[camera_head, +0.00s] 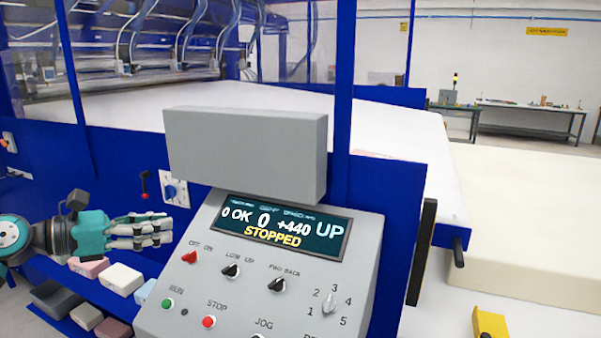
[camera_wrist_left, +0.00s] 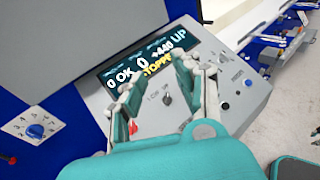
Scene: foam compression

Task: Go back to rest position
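My left gripper (camera_head: 160,230) is at the left of the head view, just left of the grey control panel (camera_head: 192,285), with its fingers pointing right. In the left wrist view its fingers (camera_wrist_left: 160,76) are spread apart with nothing between them. The panel's display (camera_head: 281,232) reads "0 OK 0 +440 UP" and "STOPPED". The display (camera_wrist_left: 112,82) also shows in the left wrist view, beyond the fingers. No contact between the gripper and the panel is visible. My right gripper is not in view.
A grey box (camera_head: 245,152) stands above the display. Foam blocks (camera_head: 121,279) lie on a low shelf below my left gripper. A blue knob (camera_head: 171,191) and a red-handled switch (camera_head: 144,185) are on the blue wall nearby. A large cream foam block (camera_head: 530,230) fills the right.

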